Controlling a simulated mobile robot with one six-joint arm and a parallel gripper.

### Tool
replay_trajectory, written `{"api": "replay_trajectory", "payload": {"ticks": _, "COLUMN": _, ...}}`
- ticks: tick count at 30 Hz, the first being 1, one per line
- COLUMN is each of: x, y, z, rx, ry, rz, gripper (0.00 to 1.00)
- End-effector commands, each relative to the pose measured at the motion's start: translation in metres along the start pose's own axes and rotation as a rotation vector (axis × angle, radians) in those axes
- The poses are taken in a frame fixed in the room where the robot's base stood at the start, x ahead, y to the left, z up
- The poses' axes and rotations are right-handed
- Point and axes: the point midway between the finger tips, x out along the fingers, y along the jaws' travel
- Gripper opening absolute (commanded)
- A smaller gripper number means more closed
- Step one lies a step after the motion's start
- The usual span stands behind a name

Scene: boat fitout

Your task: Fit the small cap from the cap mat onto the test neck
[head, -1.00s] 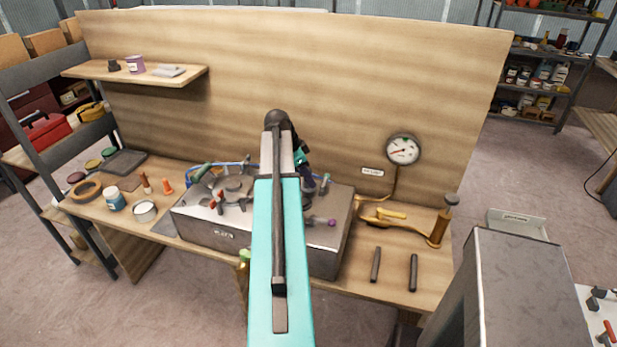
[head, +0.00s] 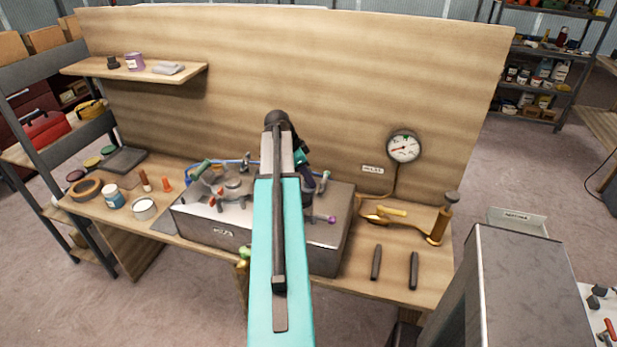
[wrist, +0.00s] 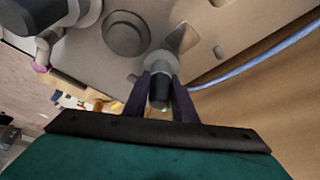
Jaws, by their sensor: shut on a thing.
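My gripper (wrist: 161,82) is shut on a small dark cap (wrist: 159,98) in the wrist view. The cap sits between the two dark fingers. A short grey cylinder (wrist: 160,62) shows just beyond it, in line with it. It may be the test neck; I cannot tell whether the cap touches it or sits on it. In the head view my arm hides the gripper tips over the grey metal box (head: 205,232). A dark flat mat (head: 125,160) lies at the bench's left back; I cannot tell whether it is the cap mat.
Several fittings and red levers stand on the box top, with a blue hose (wrist: 255,62) beside it. A pressure gauge (head: 403,147) is on the backboard. A brass hand pump (head: 438,228) and two dark bars lie at right. Jars and tape (head: 88,189) stand at left.

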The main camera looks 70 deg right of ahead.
Motion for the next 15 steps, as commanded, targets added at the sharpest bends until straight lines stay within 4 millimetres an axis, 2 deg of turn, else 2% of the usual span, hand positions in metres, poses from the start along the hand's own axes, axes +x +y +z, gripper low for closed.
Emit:
{"api": "replay_trajectory", "payload": {"ticks": 5, "x": -0.0001, "y": 0.0000, "z": -0.0001, "rx": 0.000, "ry": 0.000, "rz": 0.000, "gripper": 0.02}}
{"api": "replay_trajectory", "payload": {"ticks": 6, "x": -0.0001, "y": 0.0000, "z": -0.0002, "rx": 0.000, "ry": 0.000, "rz": 0.000, "gripper": 0.29}}
{"api": "replay_trajectory", "payload": {"ticks": 9, "x": -0.0001, "y": 0.0000, "z": -0.0002, "rx": 0.000, "ry": 0.000, "rz": 0.000, "gripper": 0.46}}
{"api": "replay_trajectory", "payload": {"ticks": 15, "x": -0.0001, "y": 0.0001, "z": -0.0002, "rx": 0.000, "ry": 0.000, "rz": 0.000, "gripper": 0.46}}
